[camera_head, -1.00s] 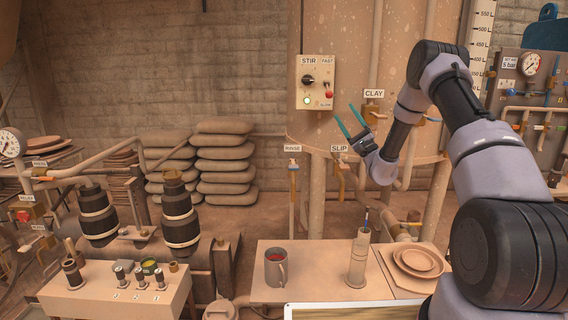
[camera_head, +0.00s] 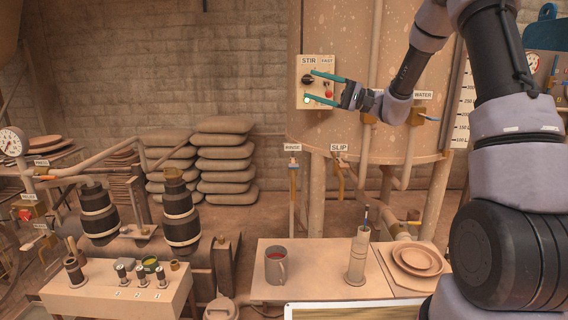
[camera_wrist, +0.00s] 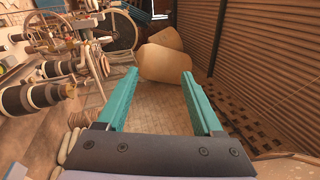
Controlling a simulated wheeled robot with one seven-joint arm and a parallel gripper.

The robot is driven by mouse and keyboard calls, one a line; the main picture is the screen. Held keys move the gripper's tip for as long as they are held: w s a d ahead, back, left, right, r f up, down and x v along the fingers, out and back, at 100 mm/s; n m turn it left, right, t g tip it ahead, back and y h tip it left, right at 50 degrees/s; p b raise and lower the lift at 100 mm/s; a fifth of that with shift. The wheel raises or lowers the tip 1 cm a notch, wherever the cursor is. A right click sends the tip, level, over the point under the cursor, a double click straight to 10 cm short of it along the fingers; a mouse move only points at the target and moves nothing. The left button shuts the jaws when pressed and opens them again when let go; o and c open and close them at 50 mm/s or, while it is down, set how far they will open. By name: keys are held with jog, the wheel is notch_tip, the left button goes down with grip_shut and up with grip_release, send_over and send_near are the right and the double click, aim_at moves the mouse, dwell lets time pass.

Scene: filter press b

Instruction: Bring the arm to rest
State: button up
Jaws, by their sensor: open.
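My gripper (camera_head: 322,88) is open and empty, with its two teal fingers pointing left. In the head view it overlaps the STIR control box (camera_head: 308,72) on the tank, with the fingers spread around the red switch in the picture. I cannot tell whether the fingers touch the box. In the wrist view the gripper (camera_wrist: 160,96) shows both fingers wide apart with nothing between them. My arm reaches in from the right side of the head view, raised above the table.
The large tank (camera_head: 400,130) stands behind my arm, with SLIP and RINSE valves below. Stacked sacks (camera_head: 224,155) stand by the wall. Open air lies left of the box.

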jog(key=s+n+g+h, duration=0.1)
jog(key=s+g+h, duration=0.1)
jog(key=s+h, duration=1.25)
jog(key=s+d+f+m+t+h, duration=0.1)
jog(key=s+d+t+h, duration=0.3)
jog(key=s+d, duration=1)
jog(key=d+m+t, duration=0.1)
jog(key=t, duration=0.2)
jog(key=shift+d+m+t, duration=0.15)
jog(key=shift+m+t, duration=0.15)
jog(key=shift+t, duration=0.1)
jog(key=shift+o, duration=0.4)
jog(key=shift+h, duration=0.25)
